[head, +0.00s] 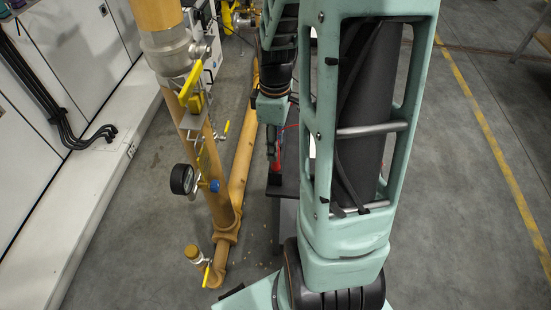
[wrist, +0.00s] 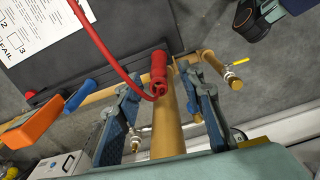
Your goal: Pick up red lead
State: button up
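The red lead shows in the wrist view as a thick red plug (wrist: 158,72) with a thin red cable looping from its lower end up to the top left. My gripper (wrist: 157,84) has its two blue-padded fingers spread apart, one on each side of the plug. Gaps show between the plug and both fingers, so it is not gripped. In the head view the red lead (head: 277,160) is a small red patch beside my gripper (head: 272,152), partly hidden by my arm.
A dark panel (wrist: 135,35) with a paper sheet (wrist: 38,22) lies behind the plug. An orange device (wrist: 30,125) and a blue probe-like piece (wrist: 78,97) are at left. Yellow gas pipes (head: 215,170) with a pressure gauge (head: 183,179) stand left of my arm. Floor at right is clear.

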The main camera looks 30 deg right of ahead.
notch_tip(320, 180, down, 4)
jog(key=shift+d+r+b, duration=0.1)
jog(key=shift+r+b, duration=0.1)
jog(key=shift+b, duration=0.15)
jog(key=shift+c, duration=0.3)
grip_shut()
jog(key=shift+r, duration=0.1)
